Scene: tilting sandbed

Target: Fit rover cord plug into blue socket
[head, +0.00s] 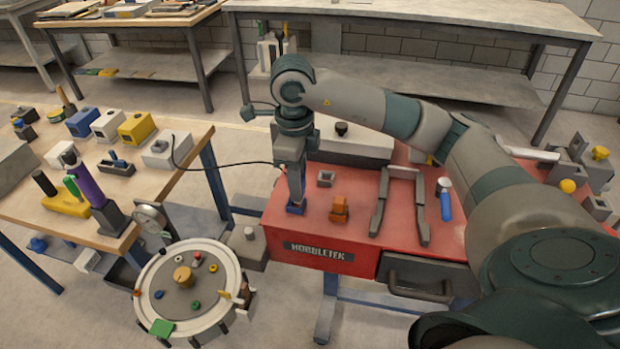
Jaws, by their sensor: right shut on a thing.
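My right gripper (296,192) points straight down over the red bench top (375,180). It is shut on the end of a black cord (235,163); the plug itself is mostly hidden by the fingers. The cord runs left to a white box (166,151) on the wooden table. A small blue block (296,209), which looks like the blue socket, sits right below the fingertips. I cannot tell whether the plug is in it or just above it. My left gripper is not in view.
An orange block (339,209) and a small grey block (325,178) stand just right of the fingers. The round sandbed (171,277) stands front left.

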